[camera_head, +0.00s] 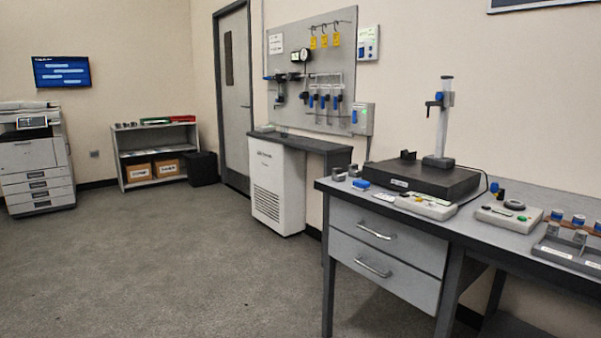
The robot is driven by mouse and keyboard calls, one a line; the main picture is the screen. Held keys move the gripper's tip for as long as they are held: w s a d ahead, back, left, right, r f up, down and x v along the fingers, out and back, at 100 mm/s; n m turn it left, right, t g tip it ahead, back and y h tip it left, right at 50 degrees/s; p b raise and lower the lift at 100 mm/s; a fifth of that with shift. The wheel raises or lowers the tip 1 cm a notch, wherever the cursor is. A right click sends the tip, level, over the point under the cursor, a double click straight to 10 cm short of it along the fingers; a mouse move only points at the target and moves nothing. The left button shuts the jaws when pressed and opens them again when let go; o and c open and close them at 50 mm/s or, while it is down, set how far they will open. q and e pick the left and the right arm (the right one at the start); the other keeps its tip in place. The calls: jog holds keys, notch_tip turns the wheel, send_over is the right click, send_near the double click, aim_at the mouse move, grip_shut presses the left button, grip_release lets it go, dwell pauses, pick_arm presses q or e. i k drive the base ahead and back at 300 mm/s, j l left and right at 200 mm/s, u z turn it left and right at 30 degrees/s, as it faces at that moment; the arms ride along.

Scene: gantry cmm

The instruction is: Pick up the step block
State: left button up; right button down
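I cannot tell for sure which thing is the step block. A small dark block with an uneven top (408,155) sits on the dark surface plate (425,180) on the grey workbench. Small grey blocks (339,174) lie at the bench's left end, beside a blue piece (361,184); they are too small to make out. Neither of my grippers is in view.
The bench (388,216) also bears a height stand (440,125), control boxes (427,206) and a parts tray (567,250). A white cabinet (278,185) stands left of it under a tool board (312,70). Open carpet (170,265) lies at left.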

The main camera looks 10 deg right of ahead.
aim_at(354, 172)
jog(key=i+j+u, duration=0.25)
jog(key=i, duration=0.2)
jog(key=i+l+u, duration=0.1)
jog(key=i+u, duration=0.2)
jog(key=i, duration=3.7)
jog(key=i+z, duration=0.25)
jog(key=z, duration=0.15)
jog(key=i+j+z, duration=0.1)
jog(key=i+z, duration=0.15)
jog(key=z, duration=0.15)
jog(key=i+j+z, duration=0.15)
jog(key=z, duration=0.3)
jog(key=i, duration=0.1)
